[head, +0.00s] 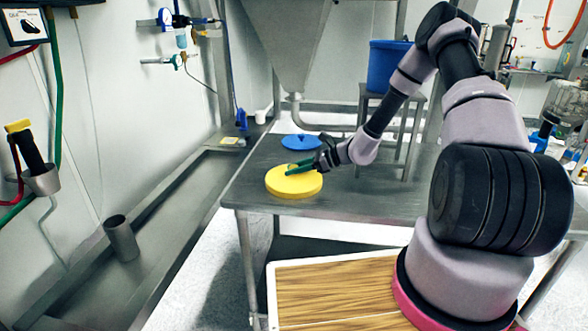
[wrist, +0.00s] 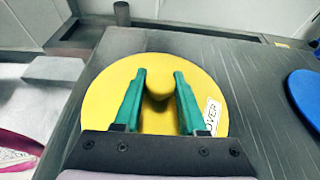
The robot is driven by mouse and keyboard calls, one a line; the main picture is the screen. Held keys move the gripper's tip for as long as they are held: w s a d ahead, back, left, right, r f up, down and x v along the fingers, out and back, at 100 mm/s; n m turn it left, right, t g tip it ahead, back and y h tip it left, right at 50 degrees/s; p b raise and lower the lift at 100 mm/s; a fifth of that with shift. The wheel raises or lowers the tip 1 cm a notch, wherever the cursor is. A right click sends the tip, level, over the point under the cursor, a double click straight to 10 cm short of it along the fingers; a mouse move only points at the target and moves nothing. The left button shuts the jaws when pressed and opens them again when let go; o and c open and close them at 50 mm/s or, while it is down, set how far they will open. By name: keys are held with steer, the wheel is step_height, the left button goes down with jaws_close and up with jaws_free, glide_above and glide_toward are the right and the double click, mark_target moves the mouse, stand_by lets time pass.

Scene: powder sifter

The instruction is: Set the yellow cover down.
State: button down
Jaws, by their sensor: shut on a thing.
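The yellow cover (head: 294,184) is a round disc with a raised knob, over the near left part of the steel table (head: 262,155). It looks level and at or just above the tabletop; I cannot tell if it touches. My gripper (head: 298,167) reaches it from the right, its green fingers shut on the knob. In the wrist view, the fingers (wrist: 160,73) stand either side of the knob, and the yellow cover (wrist: 105,95) fills the middle, with a white label at its right. My gripper hides its near part.
A blue lid (head: 301,141) lies behind the yellow cover on the table. The tabletop left of the yellow cover is narrow, ending at the edge.

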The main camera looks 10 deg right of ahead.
steer(key=shift+c, duration=2.3)
jaws_free()
steer(key=shift+d+r, duration=0.15)
steer(key=v, duration=1.2)
steer(key=s+a+r+n+g+h, duration=0.1)
steer(key=s+r+n+h, duration=0.2)
steer(key=s+r+n, duration=0.5)
steer(key=s+r+n+g+h, duration=0.1)
steer(key=s+r+n+h, duration=0.15)
steer(key=r, duration=0.95)
steer(key=s+d+r+n+t+h, duration=0.2)
steer(key=s+r+n, duration=0.1)
steer(key=s+r, duration=0.4)
steer(key=s+d+r+n+t+h, duration=0.2)
steer(key=s+r+n+t+h, duration=0.1)
steer(key=s+r, duration=0.4)
steer(key=shift+s+d, duration=0.25)
steer(key=shift+s, duration=1.35)
steer(key=shift+r+n+h, duration=0.1)
steer(key=shift+n+h, duration=0.15)
